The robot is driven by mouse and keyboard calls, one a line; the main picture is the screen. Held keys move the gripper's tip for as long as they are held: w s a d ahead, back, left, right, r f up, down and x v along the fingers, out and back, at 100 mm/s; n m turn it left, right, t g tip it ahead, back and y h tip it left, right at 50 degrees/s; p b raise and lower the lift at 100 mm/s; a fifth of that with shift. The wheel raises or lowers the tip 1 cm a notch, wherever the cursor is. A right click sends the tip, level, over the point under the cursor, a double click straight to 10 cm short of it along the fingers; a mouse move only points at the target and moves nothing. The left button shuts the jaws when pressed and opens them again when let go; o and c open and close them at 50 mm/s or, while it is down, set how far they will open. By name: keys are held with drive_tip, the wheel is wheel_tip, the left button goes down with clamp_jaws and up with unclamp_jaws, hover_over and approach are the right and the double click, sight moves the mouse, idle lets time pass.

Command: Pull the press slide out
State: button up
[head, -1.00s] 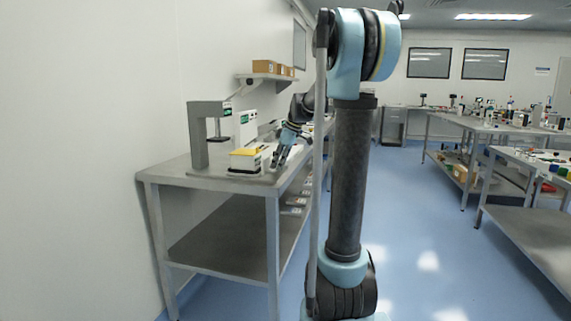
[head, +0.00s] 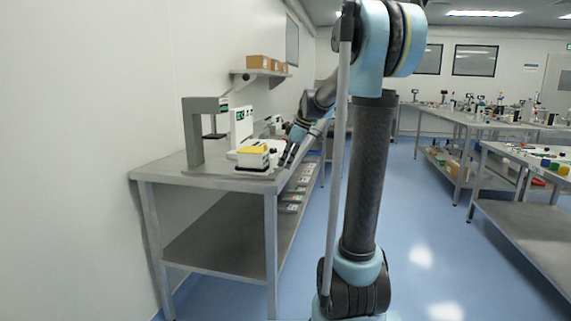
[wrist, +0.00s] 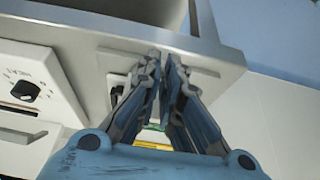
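The grey C-shaped press (head: 194,135) stands upright on the near end of the steel bench at left. My gripper (head: 285,158) is at the slide's right side, over the bench's front edge, fingers pointing down. In the wrist view my gripper (wrist: 162,62) has its fingertips almost together, with a thin dark part between them. It looks shut on the slide's outer end; the exact contact is hidden.
The steel bench (head: 160,173) has a lower shelf, and its front edge runs under my gripper. A white unit with a dark knob (wrist: 25,90) shows in the wrist view. A wall shelf (head: 262,71) holds boxes. The blue floor (head: 420,215) at right is clear.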

drive_tip(key=shift+d+r, duration=0.25)
drive_tip(key=shift+d, duration=0.2)
drive_tip(key=o, duration=0.9)
drive_tip(key=v, duration=0.9)
drive_tip(key=shift+a+r, duration=0.2)
drive_tip(key=shift+r, duration=0.05)
drive_tip(key=shift+v, duration=0.85)
drive_tip(key=s+d+f+m+h, duration=0.1)
drive_tip(key=s+f+m, duration=0.3)
drive_tip(key=s+f, duration=0.6)
drive_tip(key=s+d+f+m+h, duration=0.2)
drive_tip(key=s+f+m, duration=0.3)
drive_tip(key=s+f, duration=0.5)
drive_tip(key=s+d+f+m+h, duration=0.1)
drive_tip(key=s+d+f+m, duration=0.2)
drive_tip(key=s+f, duration=0.7)
drive_tip(key=shift+s+f+m+t, duration=0.2)
drive_tip(key=shift+s+m+t, duration=0.2)
drive_tip(key=shift+s+m, duration=0.95)
